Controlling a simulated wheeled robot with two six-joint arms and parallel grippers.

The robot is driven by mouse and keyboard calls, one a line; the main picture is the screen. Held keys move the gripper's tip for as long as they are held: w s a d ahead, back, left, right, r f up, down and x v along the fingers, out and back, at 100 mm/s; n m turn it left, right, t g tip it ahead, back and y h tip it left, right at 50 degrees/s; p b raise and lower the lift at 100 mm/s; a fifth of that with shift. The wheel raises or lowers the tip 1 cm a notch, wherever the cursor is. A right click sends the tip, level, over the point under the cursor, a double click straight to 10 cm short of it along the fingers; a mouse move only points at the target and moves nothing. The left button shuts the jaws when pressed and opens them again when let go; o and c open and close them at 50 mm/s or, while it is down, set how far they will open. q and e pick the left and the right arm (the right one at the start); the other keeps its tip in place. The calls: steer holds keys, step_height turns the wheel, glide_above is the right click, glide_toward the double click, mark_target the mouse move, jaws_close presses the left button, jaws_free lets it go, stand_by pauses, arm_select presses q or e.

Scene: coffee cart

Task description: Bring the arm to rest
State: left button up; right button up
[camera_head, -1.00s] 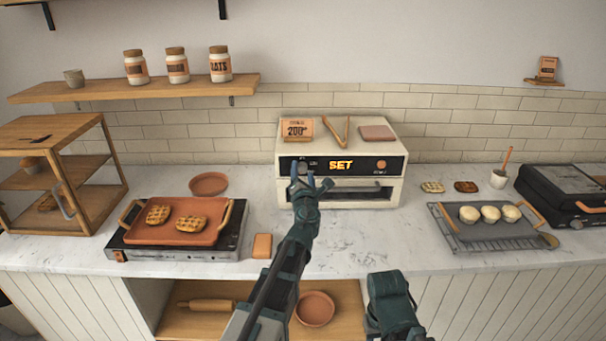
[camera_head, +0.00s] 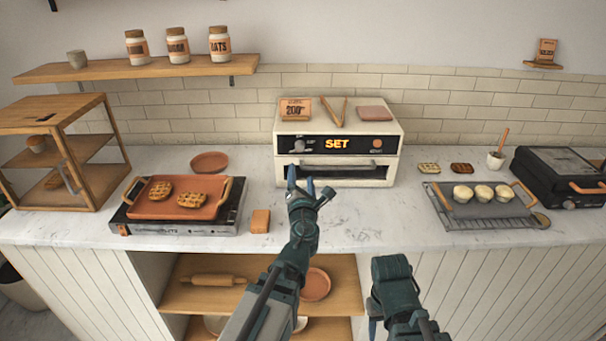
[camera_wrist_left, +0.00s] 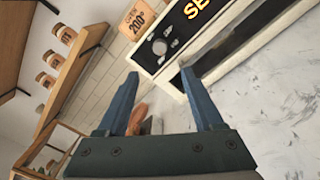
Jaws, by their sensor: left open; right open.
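My left gripper (camera_head: 301,182) is open and empty. In the head view it is in front of the toaster oven (camera_head: 338,155), over the counter, apart from the oven's left knob. The left wrist view shows its two blue fingers (camera_wrist_left: 160,98) spread, with nothing between them in their grip. The oven's front, with its knob (camera_wrist_left: 160,46) and lit SET display, shows at the upper right there. My right gripper (camera_head: 374,325) is low at the bottom of the head view, in front of the counter; its fingers are mostly hidden by the arm.
The counter (camera_head: 350,225) is bare before the oven. A tray (camera_head: 172,205) with two waffles lies on the left burner. A small orange block (camera_head: 260,221) lies near the left arm. A rack (camera_head: 485,210) with several buns and a black grill (camera_head: 562,175) are at right.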

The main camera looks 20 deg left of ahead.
arm_select(q)
steer(key=s+d+f+n+g+y+p, duration=0.1)
steer(key=s+f+n+g, duration=0.4)
steer(key=n, duration=0.7)
steer(key=s+d+f+n+g, duration=0.1)
steer(key=s+f+n+g, duration=0.3)
steer(key=f+n, duration=0.5)
steer(key=s+d+f+n+g+h, duration=0.2)
steer(key=s+d+f+n+g, duration=0.1)
steer(key=s+d+n, duration=0.4)
steer(key=s+d+f+n+g+h+p, duration=0.1)
steer(key=s+d+f+n+g+h, duration=0.2)
steer(key=s+n, duration=0.6)
steer(key=d+g, duration=0.2)
steer(key=d, duration=0.1)
steer(key=shift+d+f+g, duration=0.15)
steer(key=shift+d+g, duration=0.15)
steer(key=shift+d, duration=0.05)
steer(key=shift+s+a, duration=0.1)
